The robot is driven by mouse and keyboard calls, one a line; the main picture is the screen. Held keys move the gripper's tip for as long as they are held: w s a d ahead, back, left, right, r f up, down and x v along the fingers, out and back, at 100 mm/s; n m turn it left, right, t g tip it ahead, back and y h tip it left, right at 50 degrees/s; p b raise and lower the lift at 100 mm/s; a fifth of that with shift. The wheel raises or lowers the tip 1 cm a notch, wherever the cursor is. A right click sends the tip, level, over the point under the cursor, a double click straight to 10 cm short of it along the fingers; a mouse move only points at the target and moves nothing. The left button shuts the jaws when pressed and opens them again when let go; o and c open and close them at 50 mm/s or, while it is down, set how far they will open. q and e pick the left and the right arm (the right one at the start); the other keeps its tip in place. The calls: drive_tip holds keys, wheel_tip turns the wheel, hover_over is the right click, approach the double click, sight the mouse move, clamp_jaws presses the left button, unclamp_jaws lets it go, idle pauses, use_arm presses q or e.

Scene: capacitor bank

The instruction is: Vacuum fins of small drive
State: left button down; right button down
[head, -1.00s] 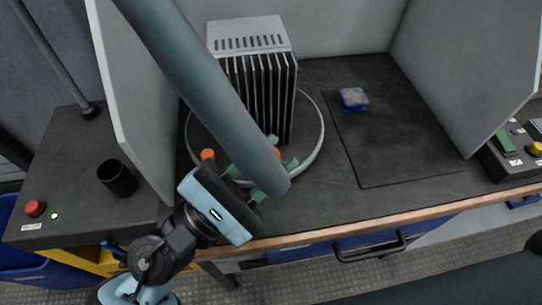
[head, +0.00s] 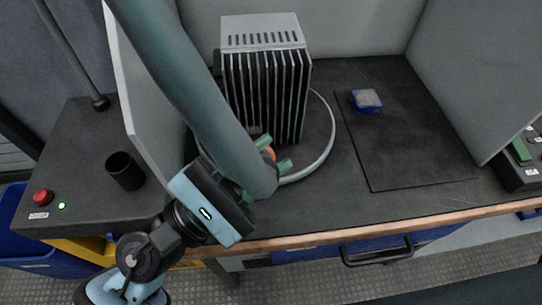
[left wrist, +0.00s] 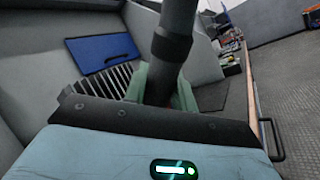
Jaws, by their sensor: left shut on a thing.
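The small drive (head: 262,32) is a grey box with a slotted top and upright fins (head: 262,90). It stands on a round turntable (head: 325,150). Its fins also show in the left wrist view (left wrist: 112,80). My left gripper (head: 268,178), with green fingers, is in front of the drive, low and near the bench's front edge. It is shut on the vacuum hose (head: 190,85), a thick grey-green tube coming down from above. In the left wrist view the hose's dark collar (left wrist: 171,48) rises between the fingers. The nozzle tip and any contact with the fins are hidden. My right gripper is out of view.
A blue block (head: 366,100) lies on a dark mat (head: 410,150) to the right. A black cup (head: 125,171) and a red button (head: 43,197) are at the left. Grey panels (head: 465,70) flank the bench. A wooden edge (head: 400,223) runs along the front.

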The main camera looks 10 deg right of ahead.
use_arm(q)
drive_tip(key=shift+a, duration=0.9)
drive_tip(key=shift+s, duration=0.1)
drive_tip(key=s, duration=0.7)
idle(0.5)
drive_tip(key=shift+r, duration=0.1)
idle(0.7)
